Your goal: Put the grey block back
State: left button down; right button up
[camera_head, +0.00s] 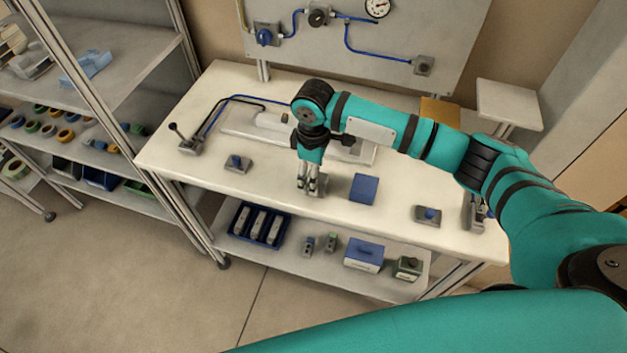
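My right arm comes in from the right across the workbench. Its gripper (308,190) points straight down near the front edge of the bench, left of a blue block (363,188). A small grey piece (322,183), possibly the grey block, shows right beside the fingertips. The fingers partly cover it, and I cannot tell whether they grip it or only stand next to it. The finger gap is too small to read. My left gripper is not in view.
The white workbench (185,150) carries a lever fixture (186,140), a light tray behind my gripper, and two grey plates with blue knobs, one left (237,163) and one right (428,215). The lower shelf holds a blue bin (236,222) and boxes. Shelving stands left.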

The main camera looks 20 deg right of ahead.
notch_tip(320, 180, up, 8)
jog(key=b, duration=0.1)
jog(key=shift+r+b, duration=0.2)
jog(key=shift+b, duration=0.1)
jog(key=s+a+f+m+t+y, duration=0.1)
jog(key=s+a+f+y, duration=0.1)
jog(key=s+a+f, duration=0.3)
jog(key=s+a+f+m+t+y, duration=0.1)
jog(key=s+a+f+y, duration=0.1)
jog(key=s+f, duration=0.45)
jog(key=s+d+f+m+t+h, duration=0.15)
jog(key=s+d+m+h, duration=0.4)
jog(key=s+d, duration=0.8)
notch_tip(320, 180, down, 28)
jog(key=s+m+g+y+b, duration=0.1)
jog(key=s+m+y+b, duration=0.1)
jog(key=s+d+f+g+b, duration=0.1)
jog(key=s+d+f, duration=0.1)
jog(key=s+f, duration=1.3)
notch_tip(320, 180, down, 2)
jog(key=shift+s+d+f+n, duration=0.15)
jog(key=shift+s+d+n, duration=0.05)
jog(key=shift+s+n, duration=0.15)
